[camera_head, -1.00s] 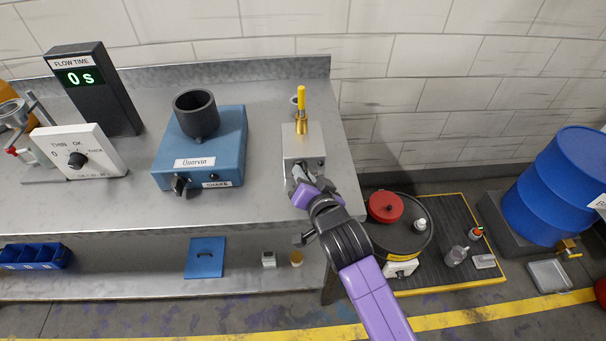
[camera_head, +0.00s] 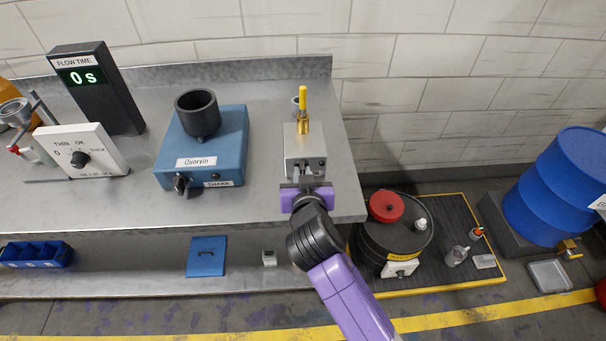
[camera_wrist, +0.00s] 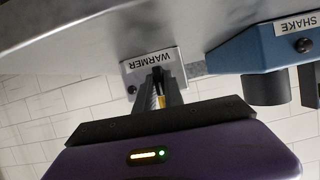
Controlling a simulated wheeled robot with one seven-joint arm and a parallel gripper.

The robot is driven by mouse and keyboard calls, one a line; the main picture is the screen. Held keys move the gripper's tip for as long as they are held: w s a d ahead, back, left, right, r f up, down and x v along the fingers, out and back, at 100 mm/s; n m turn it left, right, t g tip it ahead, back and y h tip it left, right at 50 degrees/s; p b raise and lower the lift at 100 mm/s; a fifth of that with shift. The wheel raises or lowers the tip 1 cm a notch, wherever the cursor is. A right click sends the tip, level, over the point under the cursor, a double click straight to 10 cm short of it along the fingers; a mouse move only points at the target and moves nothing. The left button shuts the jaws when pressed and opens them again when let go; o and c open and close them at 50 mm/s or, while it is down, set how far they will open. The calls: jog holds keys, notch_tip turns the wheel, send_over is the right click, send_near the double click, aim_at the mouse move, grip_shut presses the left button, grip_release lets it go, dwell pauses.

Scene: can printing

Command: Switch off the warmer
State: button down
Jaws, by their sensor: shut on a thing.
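The warmer is a silver-grey metal box (camera_head: 303,142) near the right end of the bench, with a brass piece and yellow-topped rod (camera_head: 303,110) standing on it. In the wrist view its front face and upside-down WARMER label (camera_wrist: 150,60) show close ahead. My gripper (camera_head: 303,173) is at the lower front of the box, and its dark fingers (camera_wrist: 158,86) also show in the wrist view. They are shut on a small part at the box's front, apparently its switch. The fingers hide most of it, so its position cannot be told.
The blue shaker box (camera_head: 200,150) with a dark cup and front knob stands to the left. Further left are a white dial box (camera_head: 80,152) and the flow time display (camera_head: 92,88). A dark drum (camera_head: 392,240) stands on the floor just right of the bench edge.

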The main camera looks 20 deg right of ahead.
dwell(0.4)
jog(key=c, duration=1.4)
grip_release()
jog(key=shift+c, duration=0.2)
jog(key=shift+s+a, duration=0.1)
jog(key=b+v, duration=0.1)
jog(key=v, duration=0.6)
jog(key=shift+s+a+r, duration=0.1)
jog(key=shift+s, duration=0.05)
jog(key=shift+s+r, duration=0.1)
